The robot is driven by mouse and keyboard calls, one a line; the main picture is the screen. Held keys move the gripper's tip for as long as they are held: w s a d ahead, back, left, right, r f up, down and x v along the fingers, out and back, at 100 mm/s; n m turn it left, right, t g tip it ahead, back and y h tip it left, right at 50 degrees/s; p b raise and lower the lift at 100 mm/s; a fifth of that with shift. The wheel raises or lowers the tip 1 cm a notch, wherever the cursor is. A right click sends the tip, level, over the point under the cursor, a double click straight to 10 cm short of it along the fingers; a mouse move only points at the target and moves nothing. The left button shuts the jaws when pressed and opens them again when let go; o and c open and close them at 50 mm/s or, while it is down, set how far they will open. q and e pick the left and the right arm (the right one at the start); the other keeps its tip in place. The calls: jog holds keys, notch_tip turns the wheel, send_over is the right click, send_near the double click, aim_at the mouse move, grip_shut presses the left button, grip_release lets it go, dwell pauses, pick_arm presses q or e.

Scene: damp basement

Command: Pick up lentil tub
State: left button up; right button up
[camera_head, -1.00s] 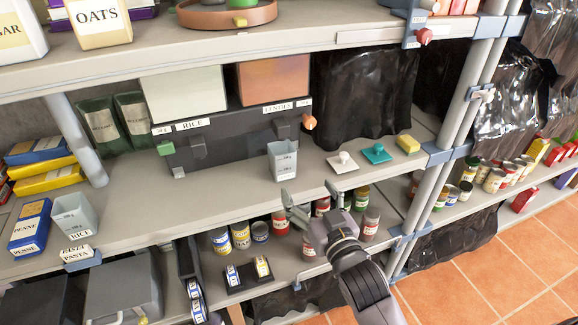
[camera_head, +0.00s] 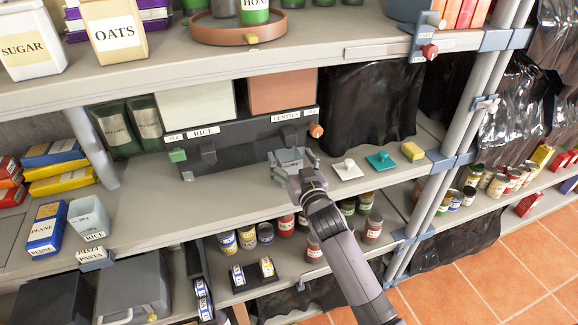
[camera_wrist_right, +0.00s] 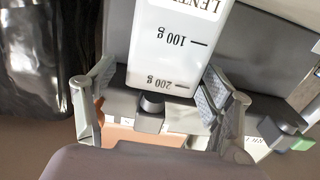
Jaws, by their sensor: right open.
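The lentil tub (camera_head: 291,138) is a small pale grey measuring tub. It stands on the middle shelf in front of the lentils side of the dark dispenser. My right gripper (camera_head: 294,161) is at the tub, its fingers open to either side, and hides much of its front. In the right wrist view the tub (camera_wrist_right: 172,50) shows upside down, white with 100 g and 200 g marks and a partly cut-off lentils label. The open fingers of the right gripper (camera_wrist_right: 158,95) flank it there. My left gripper is out of view.
The dispenser (camera_head: 237,146) with its rice and lentils knobs is close behind. A white square with a knob (camera_head: 347,170), a teal one (camera_head: 381,161) and a yellow sponge (camera_head: 412,151) lie to the right. The rice tub (camera_head: 88,217) stands at left. Cans fill the shelf below.

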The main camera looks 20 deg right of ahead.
jog(key=shift+w+f, duration=0.1)
jog(key=shift+w, duration=0.9)
jog(key=shift+s, duration=0.1)
jog(key=shift+c, duration=0.7)
jog(key=c, duration=1.2)
